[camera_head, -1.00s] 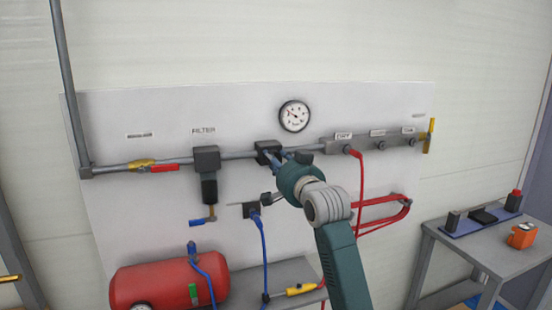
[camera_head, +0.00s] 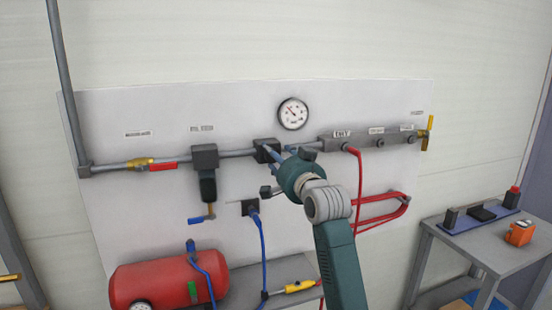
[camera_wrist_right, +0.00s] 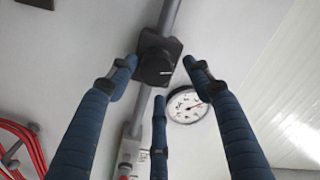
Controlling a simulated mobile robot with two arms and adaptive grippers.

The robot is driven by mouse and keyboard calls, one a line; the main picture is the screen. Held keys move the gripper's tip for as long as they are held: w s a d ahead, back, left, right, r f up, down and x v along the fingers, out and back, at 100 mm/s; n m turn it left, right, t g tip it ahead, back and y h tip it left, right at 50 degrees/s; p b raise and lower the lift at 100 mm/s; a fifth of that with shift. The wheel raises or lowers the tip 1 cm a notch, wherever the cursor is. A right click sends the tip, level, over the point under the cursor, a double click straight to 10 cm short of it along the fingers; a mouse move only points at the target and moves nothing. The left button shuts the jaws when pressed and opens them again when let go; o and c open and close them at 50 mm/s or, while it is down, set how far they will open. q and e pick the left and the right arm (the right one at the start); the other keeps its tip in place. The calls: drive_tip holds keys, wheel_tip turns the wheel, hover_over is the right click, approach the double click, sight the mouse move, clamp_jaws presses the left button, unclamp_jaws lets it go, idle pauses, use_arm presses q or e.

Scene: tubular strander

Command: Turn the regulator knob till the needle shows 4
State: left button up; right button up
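The regulator (camera_head: 266,150) is a dark block on the grey pipe of the white panel, below the round gauge (camera_head: 293,113). In the right wrist view, its black knob (camera_wrist_right: 158,66) faces the camera with a small white mark. My right gripper (camera_head: 275,155) is in front of it. In the right wrist view, the three blue fingers of the right gripper (camera_wrist_right: 164,72) are spread around the knob's sides, apparently apart from it. My left gripper is out of view.
A black filter (camera_head: 206,170) hangs left of the regulator. A manifold (camera_head: 375,140) with a red hose is close on the right. A red tank (camera_head: 165,285) stands below left. A grey table (camera_head: 490,255) with small items is at the right.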

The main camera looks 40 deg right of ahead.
drive_tip(key=shift+a+f, duration=0.15)
drive_tip(key=v, duration=1.2)
